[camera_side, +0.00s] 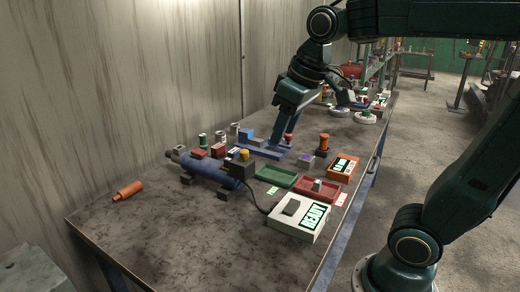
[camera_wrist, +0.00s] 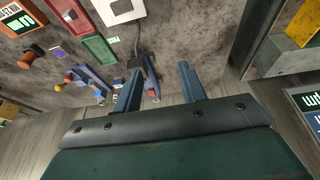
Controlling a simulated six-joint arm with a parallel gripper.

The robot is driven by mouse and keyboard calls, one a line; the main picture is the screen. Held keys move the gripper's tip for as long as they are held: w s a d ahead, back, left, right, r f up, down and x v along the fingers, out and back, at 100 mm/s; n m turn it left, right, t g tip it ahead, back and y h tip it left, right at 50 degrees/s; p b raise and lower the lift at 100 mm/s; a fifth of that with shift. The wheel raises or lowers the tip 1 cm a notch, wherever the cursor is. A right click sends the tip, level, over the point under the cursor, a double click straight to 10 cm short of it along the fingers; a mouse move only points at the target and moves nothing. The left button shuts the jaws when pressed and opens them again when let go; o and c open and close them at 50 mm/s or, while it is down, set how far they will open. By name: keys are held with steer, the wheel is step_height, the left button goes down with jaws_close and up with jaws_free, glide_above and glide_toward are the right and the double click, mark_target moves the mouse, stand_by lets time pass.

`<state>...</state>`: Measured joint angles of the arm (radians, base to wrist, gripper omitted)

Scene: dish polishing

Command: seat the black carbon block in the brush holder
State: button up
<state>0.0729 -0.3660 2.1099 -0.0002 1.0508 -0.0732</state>
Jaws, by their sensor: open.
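My gripper (camera_side: 283,128) points down over the blue tray (camera_side: 270,154) in the side view. In the wrist view my gripper (camera_wrist: 160,88) is open, its two blue fingers apart with nothing held between them. A blue motor body (camera_side: 208,171) lies on the table, with a dark block under a yellow cap (camera_side: 241,165) at its right end. I cannot tell which part is the brush holder. The blue tray holds small blocks, one bright blue (camera_side: 246,136). I cannot pick out the black carbon block for certain; several small dark pieces show.
A green tray (camera_side: 277,176), a red tray (camera_side: 316,192) and a white box with a READY display (camera_side: 298,218) stand near the front. An orange box (camera_side: 343,167) and an orange-topped knob (camera_side: 322,143) stand right. An orange handle (camera_side: 127,191) lies left; the front-left tabletop is clear.

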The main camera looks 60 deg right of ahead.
steer(key=s+a+f+t, duration=0.1)
steer(key=s+a+f, duration=0.1)
steer(key=s+f, duration=0.3)
steer(key=s, duration=0.4)
steer(key=shift+s+f+t, duration=0.25)
steer(key=shift+s+t, duration=0.05)
steer(key=shift+s, duration=0.05)
